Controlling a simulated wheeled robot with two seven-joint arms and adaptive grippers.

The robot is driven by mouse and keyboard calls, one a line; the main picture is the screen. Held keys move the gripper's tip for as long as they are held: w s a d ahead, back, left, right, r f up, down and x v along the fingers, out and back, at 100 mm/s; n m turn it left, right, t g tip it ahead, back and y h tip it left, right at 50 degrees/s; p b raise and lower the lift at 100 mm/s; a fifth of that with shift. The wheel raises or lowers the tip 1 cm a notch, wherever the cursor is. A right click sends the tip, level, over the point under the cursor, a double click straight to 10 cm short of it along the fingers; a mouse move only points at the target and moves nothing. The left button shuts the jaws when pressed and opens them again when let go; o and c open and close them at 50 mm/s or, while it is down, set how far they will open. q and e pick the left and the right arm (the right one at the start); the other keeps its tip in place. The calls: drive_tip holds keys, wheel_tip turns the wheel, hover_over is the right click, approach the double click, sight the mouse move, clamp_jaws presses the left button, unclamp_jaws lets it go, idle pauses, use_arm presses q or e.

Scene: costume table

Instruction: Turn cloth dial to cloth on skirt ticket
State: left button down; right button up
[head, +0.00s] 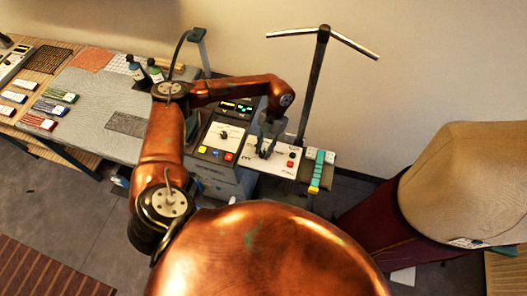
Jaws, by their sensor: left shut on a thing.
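My left gripper (264,150) reaches down onto a white control panel (284,169) and is shut on a small dark knob there, which seems to be the cloth dial. The fingers hide most of the knob, so its setting cannot be read. A white ticket (467,242) lies at the lower edge of the tan dress form, by the maroon skirt (377,226), at the right. Its print is too small to read. My right gripper is not in view.
A machine panel (221,139) with another dial, colored buttons and green displays stands left of the gripper. A dark pole (314,82) with a crossbar rises behind. A teal strip (317,171) lies right of the panel.

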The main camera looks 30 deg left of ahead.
sight(264, 152)
use_arm(q)
drive_tip(key=m+y+b, duration=0.1)
drive_tip(key=m, duration=0.1)
drive_tip(key=m+b, duration=0.1)
drive_tip(key=m, duration=0.2)
drive_tip(key=shift+d+t+y, duration=0.1)
drive_tip(key=shift+t+y, duration=0.3)
idle(0.4)
drive_tip(key=c, duration=1.7)
unclamp_jaws()
drive_tip(key=shift+o, duration=0.2)
wheel_tip(264, 152, up, 10)
